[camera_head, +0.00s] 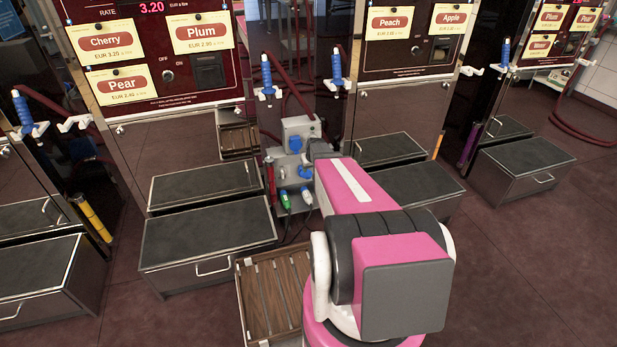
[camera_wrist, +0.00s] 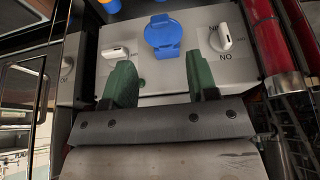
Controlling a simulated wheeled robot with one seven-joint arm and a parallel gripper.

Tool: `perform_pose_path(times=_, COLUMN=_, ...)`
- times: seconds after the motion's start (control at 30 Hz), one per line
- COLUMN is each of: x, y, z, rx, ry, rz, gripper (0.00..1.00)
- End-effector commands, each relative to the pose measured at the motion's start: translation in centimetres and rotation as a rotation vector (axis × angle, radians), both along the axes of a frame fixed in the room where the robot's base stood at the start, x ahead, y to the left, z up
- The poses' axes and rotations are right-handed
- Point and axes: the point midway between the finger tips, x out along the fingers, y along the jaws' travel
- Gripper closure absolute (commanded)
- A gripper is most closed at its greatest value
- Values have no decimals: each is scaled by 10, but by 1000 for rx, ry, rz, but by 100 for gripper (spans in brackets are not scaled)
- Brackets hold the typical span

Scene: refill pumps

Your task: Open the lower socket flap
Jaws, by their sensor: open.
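A grey socket panel (camera_wrist: 205,72) fills the upper middle of the wrist view. A round blue flap (camera_wrist: 163,36) sits on it and looks closed. My gripper (camera_wrist: 162,72) is open, with its two green fingers apart and nothing seen between them. The fingertips lie just below the blue flap in the picture, one to each side; I see no contact with it. In the head view a grey socket unit (camera_head: 296,128) stands between the pumps, with a blue flap (camera_head: 296,144) and a lower blue part (camera_head: 305,172). My pink arm hides my gripper there.
White switches flank the flap, the right one a knob (camera_wrist: 224,38). A red post (camera_wrist: 268,50) stands right of the panel. A green plug (camera_head: 285,201) and cables hang below the unit. A wooden crate (camera_head: 240,300) lies on the floor; steel steps (camera_head: 205,255) stand left.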

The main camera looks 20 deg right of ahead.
Motion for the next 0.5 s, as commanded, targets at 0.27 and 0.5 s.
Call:
perform_pose_path(times=0.27, x=21, y=0, z=-47, rx=1, ry=2, rz=0, gripper=47)
perform_pose_path(times=0.5, x=33, y=0, z=-77, rx=0, ry=1, rz=0, gripper=47)
